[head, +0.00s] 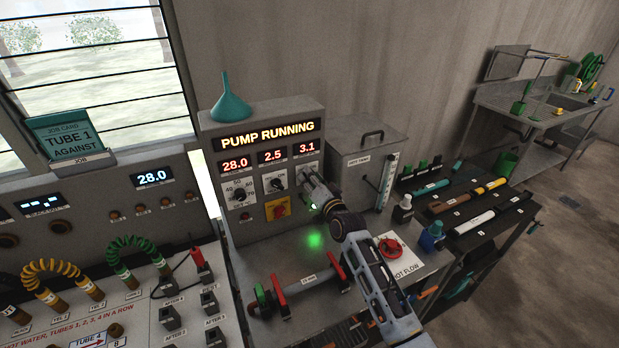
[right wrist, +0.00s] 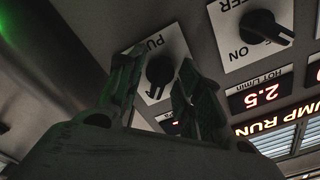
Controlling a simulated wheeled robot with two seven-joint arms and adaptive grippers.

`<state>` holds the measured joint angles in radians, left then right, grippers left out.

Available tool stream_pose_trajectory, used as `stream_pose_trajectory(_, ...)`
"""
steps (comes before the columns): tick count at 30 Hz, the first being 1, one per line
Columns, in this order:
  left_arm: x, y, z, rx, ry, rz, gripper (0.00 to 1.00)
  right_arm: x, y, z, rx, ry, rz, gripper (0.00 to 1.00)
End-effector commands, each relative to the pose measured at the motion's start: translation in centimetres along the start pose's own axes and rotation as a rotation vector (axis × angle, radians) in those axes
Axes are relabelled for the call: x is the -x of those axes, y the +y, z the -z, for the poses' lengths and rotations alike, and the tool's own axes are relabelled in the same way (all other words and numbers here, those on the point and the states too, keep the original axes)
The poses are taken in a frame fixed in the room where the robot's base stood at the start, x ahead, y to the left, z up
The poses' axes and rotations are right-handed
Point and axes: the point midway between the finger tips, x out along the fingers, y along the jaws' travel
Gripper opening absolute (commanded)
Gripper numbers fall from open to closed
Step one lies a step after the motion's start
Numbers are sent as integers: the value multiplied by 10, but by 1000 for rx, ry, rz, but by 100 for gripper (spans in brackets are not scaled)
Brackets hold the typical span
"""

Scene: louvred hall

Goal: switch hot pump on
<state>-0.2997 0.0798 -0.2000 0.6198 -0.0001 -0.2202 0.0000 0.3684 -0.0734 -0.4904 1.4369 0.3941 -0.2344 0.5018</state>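The grey pump panel (head: 240,135) shows a lit sign reading PUMP RUNNING (head: 268,134) and red readouts 28.0, 2.5 and 3.1. My right gripper (head: 311,188) is at the panel's right side and hides the pump switch there. In the right wrist view, the black pump knob (right wrist: 160,72) sits on a white plate, partly covered, between the two spread fingers of my right gripper (right wrist: 160,68). A gap shows beside the knob; contact cannot be told. The heater knob (right wrist: 267,28) is beside it, clear of the fingers. My left gripper is not in view.
A red and yellow stop switch (head: 279,209) is low on the panel. A green funnel (head: 231,98) stands on top. The hot tank (head: 362,165) is to the right. A pipe piece with red clamps (head: 305,281) lies on the bench below my right arm.

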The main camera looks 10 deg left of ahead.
Motion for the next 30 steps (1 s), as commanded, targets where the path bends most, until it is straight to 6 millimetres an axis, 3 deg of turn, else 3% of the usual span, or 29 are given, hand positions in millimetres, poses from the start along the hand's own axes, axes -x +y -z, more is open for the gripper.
stream_pose_trajectory(11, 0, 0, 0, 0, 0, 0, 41, 3, 0, 0, 2, 1, 0, 37)
stream_pose_trajectory(30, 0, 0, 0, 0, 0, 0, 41, 38, 0, 1, 2, 1, 0, 37)
